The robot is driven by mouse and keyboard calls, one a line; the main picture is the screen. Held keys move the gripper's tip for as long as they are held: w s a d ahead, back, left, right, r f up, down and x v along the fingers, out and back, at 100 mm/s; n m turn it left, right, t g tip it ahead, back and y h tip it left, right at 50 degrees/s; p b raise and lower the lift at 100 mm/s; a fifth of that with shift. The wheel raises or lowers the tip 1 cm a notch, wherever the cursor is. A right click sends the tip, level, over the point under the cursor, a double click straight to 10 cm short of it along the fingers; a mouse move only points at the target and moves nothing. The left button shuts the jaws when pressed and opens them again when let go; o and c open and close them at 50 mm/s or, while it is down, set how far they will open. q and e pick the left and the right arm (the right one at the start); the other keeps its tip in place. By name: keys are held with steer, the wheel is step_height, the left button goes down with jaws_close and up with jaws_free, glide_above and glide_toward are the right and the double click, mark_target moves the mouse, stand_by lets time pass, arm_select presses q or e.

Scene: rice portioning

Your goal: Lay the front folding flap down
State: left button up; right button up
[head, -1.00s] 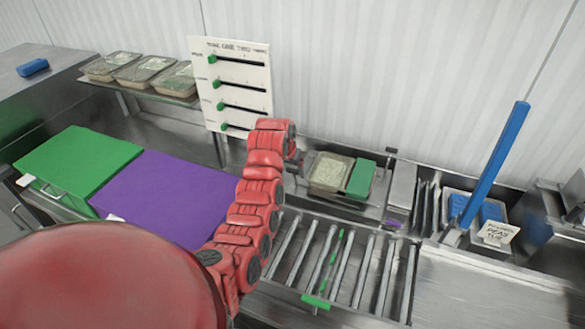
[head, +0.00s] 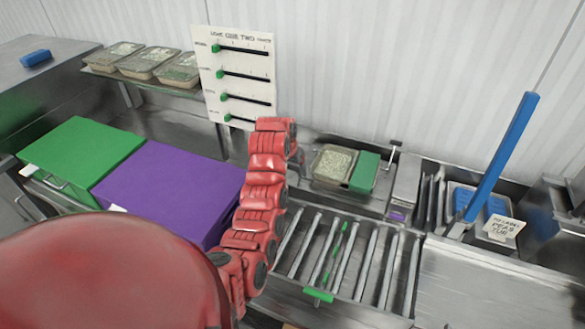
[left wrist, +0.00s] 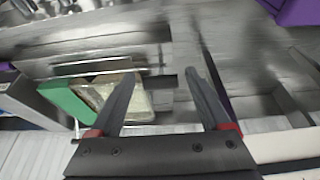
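I cannot single out a front folding flap with certainty in either view. The roller section (head: 345,262), with a green tab at its front edge, lies to the right of my left arm. My left gripper's fingers are mostly hidden behind the red arm in the head view. In the left wrist view my left gripper (left wrist: 160,76) is open, with its two dark fingers spread and nothing between them. Beyond its left finger is a tray (left wrist: 138,100) beside a green block (left wrist: 68,100). My right gripper is not in view.
A green box (head: 80,155) and a purple box (head: 170,190) stand on the left. A slider board (head: 235,85) stands behind my arm. A filled tray (head: 332,165) is at the back. A tilted blue bar (head: 505,150) rises at the right. Bare steel (head: 480,285) is at front right.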

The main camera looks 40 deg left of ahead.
arm_select(q)
steer(key=v, duration=0.3)
steer(key=shift+s+r, duration=0.15)
steer(key=shift+r, duration=0.25)
steer(key=p+v, duration=0.3)
steer(key=shift+s+d, duration=0.1)
steer(key=shift+s, duration=0.05)
